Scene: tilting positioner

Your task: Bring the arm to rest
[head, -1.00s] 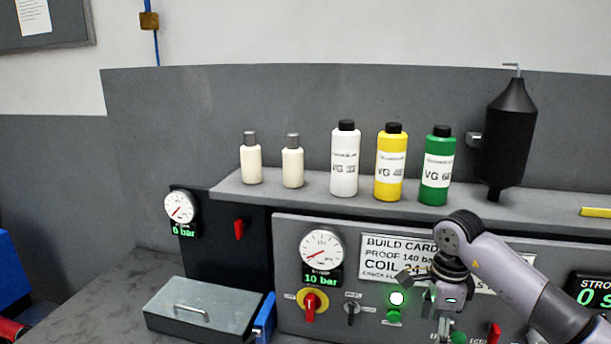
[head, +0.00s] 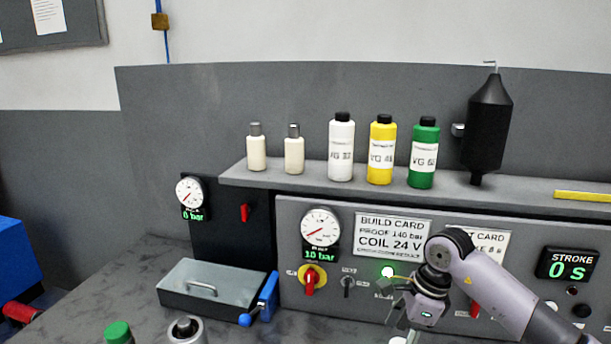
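My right arm comes in from the right, in front of the control panel (head: 340,285). Its gripper (head: 408,333) points down at the panel's lower part, near a lit green lamp (head: 388,272). The fingers are small and partly cut off by the lower picture edge, so I cannot tell whether they are open or shut. No object shows clearly in them. My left gripper is not in view.
A grey lidded box (head: 212,285) with a blue lever (head: 262,300) stands on the bench (head: 90,290). A green cap (head: 118,332) and a metal cylinder (head: 186,330) show at the bottom. Several bottles line the shelf (head: 300,182). A dark canister (head: 488,125) hangs right.

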